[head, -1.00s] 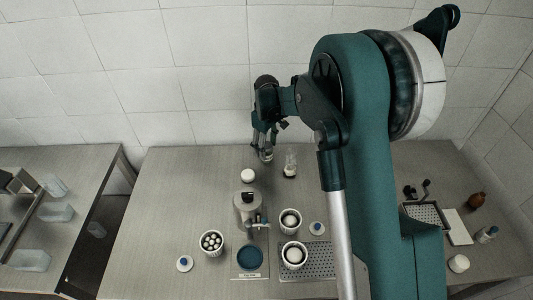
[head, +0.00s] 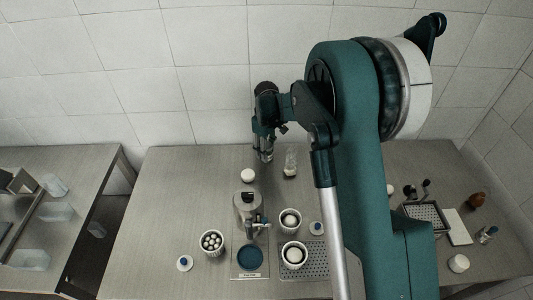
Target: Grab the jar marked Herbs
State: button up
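My gripper (head: 265,156) points down over the back of the table, near the wall. Its fingers look close together, and a small pale glassy shape shows between or behind them. I cannot tell whether it is held. A clear glass jar (head: 290,163) with pale green contents stands just right of the gripper, apart from it. No label marked Herbs can be read on either, so I cannot tell which is the named jar.
A white round item (head: 247,176) sits in front of the gripper. A grey machine (head: 247,207) stands nearer, with white cups of round items (head: 212,241) around it. A perforated tray (head: 320,262) lies at front right. The table's left part is clear.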

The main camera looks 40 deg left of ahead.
jog(key=c, duration=0.4)
jog(key=shift+r, duration=5.05)
jog(key=shift+w, duration=0.1)
